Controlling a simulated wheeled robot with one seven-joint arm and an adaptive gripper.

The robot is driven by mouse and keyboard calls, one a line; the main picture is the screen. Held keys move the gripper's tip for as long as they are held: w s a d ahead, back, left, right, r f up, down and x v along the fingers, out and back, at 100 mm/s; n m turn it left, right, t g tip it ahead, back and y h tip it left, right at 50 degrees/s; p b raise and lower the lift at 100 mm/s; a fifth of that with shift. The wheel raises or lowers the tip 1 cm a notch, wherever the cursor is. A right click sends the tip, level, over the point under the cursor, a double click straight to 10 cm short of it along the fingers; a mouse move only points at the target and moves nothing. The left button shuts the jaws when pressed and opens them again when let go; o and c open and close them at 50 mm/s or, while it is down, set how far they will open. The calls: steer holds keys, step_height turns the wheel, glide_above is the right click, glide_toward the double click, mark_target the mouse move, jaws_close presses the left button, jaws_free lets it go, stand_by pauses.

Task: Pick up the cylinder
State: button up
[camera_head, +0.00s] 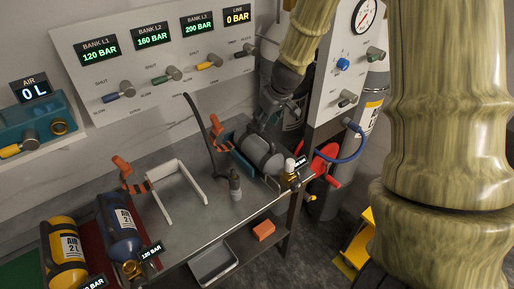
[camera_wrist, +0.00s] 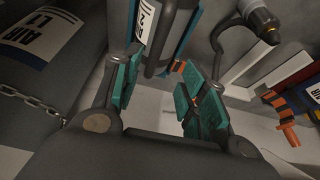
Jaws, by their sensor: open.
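A grey cylinder (camera_head: 262,153) lies tilted in a holder on the bench, its valve and a small readout at the lower right end. My gripper (camera_head: 280,108) is just above and behind it, pointing down, partly hidden by the arm. In the wrist view my gripper (camera_wrist: 162,65) is open, with teal pads apart and nothing held. The grey cylinder with a white label (camera_wrist: 165,35) shows beyond and between the fingertips; contact cannot be told. A blue cylinder (camera_head: 120,222) and a yellow cylinder (camera_head: 66,250) marked AIR 2 L lie at the bench's left end.
A hose with a fitting (camera_head: 235,185) stands left of the grey cylinder. An empty white holder (camera_head: 165,205) and orange clamp handles (camera_head: 122,165) are farther left. The valve panel (camera_head: 150,55) backs the bench. A large dark cylinder with a chain (camera_wrist: 40,95) is close beside my gripper.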

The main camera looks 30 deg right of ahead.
mark_target(261, 135)
steer(key=shift+w+a+f, duration=0.1)
steer(key=shift+w+f, duration=0.05)
steer(key=shift+f, duration=0.5)
steer(key=f, duration=0.2)
steer(key=shift+w+d+f+p, duration=0.35)
steer(key=shift+w, duration=0.05)
steer(key=shift+w+f, duration=0.15)
steer(key=shift+f, duration=0.1)
steer(key=shift+a+f+p, duration=0.1)
steer(key=shift+f+p, duration=0.15)
steer(key=shift+p, duration=0.05)
steer(key=p+x, duration=0.1)
steer(key=x, duration=0.2)
steer(key=shift+w+d+f, duration=0.2)
steer(key=shift+f, duration=0.15)
steer(key=shift+w+f, duration=0.15)
steer(key=shift+f, duration=0.25)
steer(key=shift+f, duration=0.25)
